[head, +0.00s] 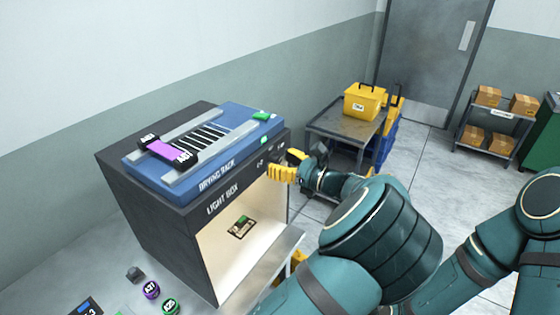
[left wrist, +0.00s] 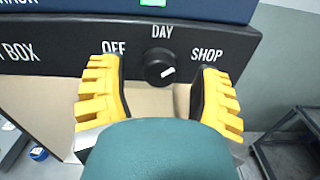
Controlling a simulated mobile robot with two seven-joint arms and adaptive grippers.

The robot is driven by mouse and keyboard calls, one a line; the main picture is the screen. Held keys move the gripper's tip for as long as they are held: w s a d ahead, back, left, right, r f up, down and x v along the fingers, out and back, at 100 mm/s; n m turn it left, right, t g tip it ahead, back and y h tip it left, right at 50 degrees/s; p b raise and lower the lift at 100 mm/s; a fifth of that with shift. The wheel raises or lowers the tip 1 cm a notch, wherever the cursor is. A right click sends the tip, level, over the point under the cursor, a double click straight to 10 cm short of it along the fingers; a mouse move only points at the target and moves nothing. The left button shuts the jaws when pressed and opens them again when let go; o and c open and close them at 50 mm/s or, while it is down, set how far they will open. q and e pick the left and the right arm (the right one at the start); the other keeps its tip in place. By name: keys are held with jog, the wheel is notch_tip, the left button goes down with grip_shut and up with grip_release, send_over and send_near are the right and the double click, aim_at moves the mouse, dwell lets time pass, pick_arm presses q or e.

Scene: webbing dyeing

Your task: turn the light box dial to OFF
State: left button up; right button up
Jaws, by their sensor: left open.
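The light box (head: 147,208) is a dark cabinet with a lit, open front. Its dial (left wrist: 159,67) is a round black knob on the front panel, below the word DAY, with OFF to its left and SHOP to its right. A white mark on the knob lies on its lower right side, toward SHOP. My left gripper (head: 287,169) is at the right end of the panel. In the left wrist view its yellow fingers are open, one on each side of the dial, with gaps to it. In the head view the gripper hides the dial. My right gripper is out of view.
A blue drying rack (head: 135,161) with a purple strip (head: 168,151) lies on the box. A small sample with green (head: 242,226) sits inside. Several small pots stand at the front left. A grey cart (head: 322,124) with a yellow case (head: 364,103) stands behind.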

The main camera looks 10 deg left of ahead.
pick_arm(q)
jog(key=shift+w+a, duration=0.1)
jog(key=shift+a, duration=0.15)
grip_shut()
